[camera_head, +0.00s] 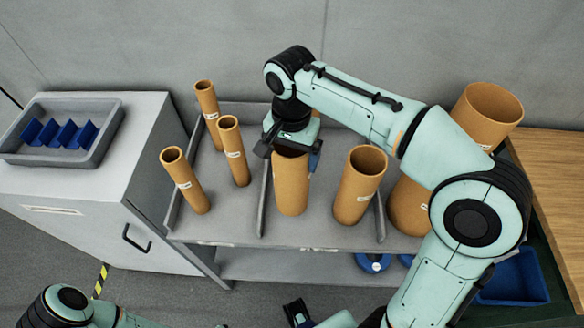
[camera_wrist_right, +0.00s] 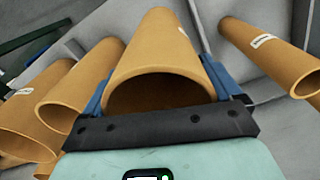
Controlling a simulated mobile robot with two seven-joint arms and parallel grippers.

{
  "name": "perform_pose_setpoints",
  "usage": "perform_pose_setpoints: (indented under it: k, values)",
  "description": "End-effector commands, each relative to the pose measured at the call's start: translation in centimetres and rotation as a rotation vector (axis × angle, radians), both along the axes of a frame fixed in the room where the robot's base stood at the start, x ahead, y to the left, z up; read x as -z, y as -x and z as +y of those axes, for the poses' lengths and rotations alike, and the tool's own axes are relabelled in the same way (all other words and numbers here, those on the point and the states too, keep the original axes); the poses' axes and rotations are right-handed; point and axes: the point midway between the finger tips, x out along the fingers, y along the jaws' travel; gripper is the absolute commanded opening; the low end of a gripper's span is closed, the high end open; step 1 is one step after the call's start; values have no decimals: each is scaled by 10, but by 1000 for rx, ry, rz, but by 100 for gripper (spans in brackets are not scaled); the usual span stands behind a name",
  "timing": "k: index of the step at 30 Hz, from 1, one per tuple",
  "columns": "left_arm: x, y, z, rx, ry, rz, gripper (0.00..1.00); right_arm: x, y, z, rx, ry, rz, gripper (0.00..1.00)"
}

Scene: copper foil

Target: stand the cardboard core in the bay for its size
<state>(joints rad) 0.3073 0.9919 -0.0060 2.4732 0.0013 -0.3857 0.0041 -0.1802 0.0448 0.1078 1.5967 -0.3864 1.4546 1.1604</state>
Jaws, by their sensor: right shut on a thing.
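My right gripper (camera_head: 291,151) is shut on the upper end of a brown cardboard core (camera_head: 291,187). The core is upright over the middle bay of the grey rack (camera_head: 243,228), just right of the left divider (camera_head: 264,205). I cannot tell if its base touches the shelf. In the right wrist view the core (camera_wrist_right: 158,50) lies between blue fingers, its open end towards the camera. A similar medium core (camera_head: 358,190) stands to its right in the same bay. Of my left gripper (camera_head: 297,312), only a part shows at the bottom edge; its jaws are unclear.
Thin cores (camera_head: 184,183) stand in the left bay; wide cores (camera_head: 486,115) stand at the right, partly behind my right arm. A grey tray with blue pieces (camera_head: 60,133) sits on the cabinet (camera_head: 140,140). A wooden surface (camera_head: 553,165) is far right.

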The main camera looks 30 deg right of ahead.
Motion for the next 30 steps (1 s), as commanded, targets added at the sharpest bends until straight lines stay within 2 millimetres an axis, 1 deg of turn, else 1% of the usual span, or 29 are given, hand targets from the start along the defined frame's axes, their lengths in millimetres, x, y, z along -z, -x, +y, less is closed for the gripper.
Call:
perform_pose_setpoints:
  k: [2,7,10,12,19,23,24,25,30]
  values:
    - [1,0,0,0,0,0,33,5,0,0,0,0,-1,32]
    - [7,3,0,0,0,3,33,31,0,0,0,1,2,32]
    - [9,4,0,0,0,4,33,42,0,0,0,0,0,32]
    - [10,4,0,0,0,4,33,46,0,0,0,-1,-1,32]
    - [9,4,0,0,0,4,33,45,0,0,0,-1,-2,32]
    - [12,5,0,0,0,6,33,49,0,0,-1,-1,-2,32]
    - [12,5,0,0,0,6,33,50,0,0,0,-1,-1,94]
    - [12,5,0,0,0,6,33,49,0,0,0,0,-1,100]
    - [11,5,0,0,0,6,33,49,0,0,0,0,-1,100]
